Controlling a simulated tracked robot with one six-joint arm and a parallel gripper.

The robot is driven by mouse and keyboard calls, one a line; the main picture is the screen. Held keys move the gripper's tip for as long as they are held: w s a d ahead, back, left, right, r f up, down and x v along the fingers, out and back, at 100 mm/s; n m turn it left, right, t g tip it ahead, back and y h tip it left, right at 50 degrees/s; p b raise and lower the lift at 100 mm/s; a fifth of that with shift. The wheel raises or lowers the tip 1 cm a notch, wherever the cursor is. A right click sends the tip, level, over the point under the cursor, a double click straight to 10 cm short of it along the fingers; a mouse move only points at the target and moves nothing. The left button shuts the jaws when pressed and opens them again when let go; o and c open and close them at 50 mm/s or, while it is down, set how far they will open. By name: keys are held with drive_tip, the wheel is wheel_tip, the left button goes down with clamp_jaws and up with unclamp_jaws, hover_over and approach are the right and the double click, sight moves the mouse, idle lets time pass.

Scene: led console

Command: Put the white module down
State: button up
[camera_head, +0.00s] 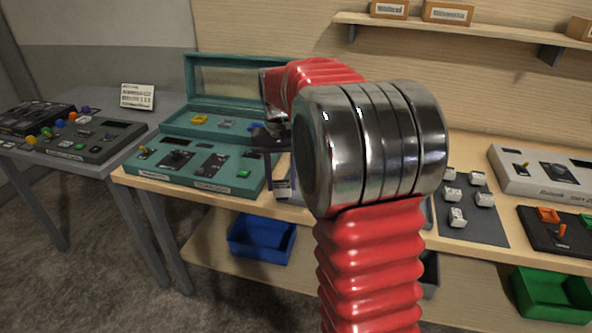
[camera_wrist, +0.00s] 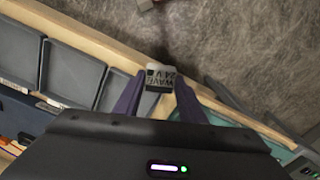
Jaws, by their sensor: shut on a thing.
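The white module (camera_wrist: 158,76) shows in the wrist view with dark lettering that looks like "WAVE 24 V". My gripper (camera_wrist: 159,84) is shut on it, with one purple finger on each side. In the wrist view the module appears over the wooden table's front edge, with floor beyond; its height cannot be told.
Several white modules (camera_head: 457,217) lie on a dark mat right of my arm. Grey trays (camera_wrist: 86,80) line the table in the wrist view. A white console (camera_head: 540,180) stands farther right. Blue (camera_head: 262,240) and green (camera_head: 552,295) bins sit on the lower shelf.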

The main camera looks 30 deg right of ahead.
drive_tip(key=w+a+f+n, duration=0.3)
drive_tip(key=a+f+n, duration=0.2)
drive_tip(key=a+f, duration=0.8)
drive_tip(key=a, duration=0.4)
drive_tip(key=shift+w+a+f+n, duration=0.2)
drive_tip(key=shift+a+f+n, duration=0.2)
drive_tip(key=shift+s, duration=0.1)
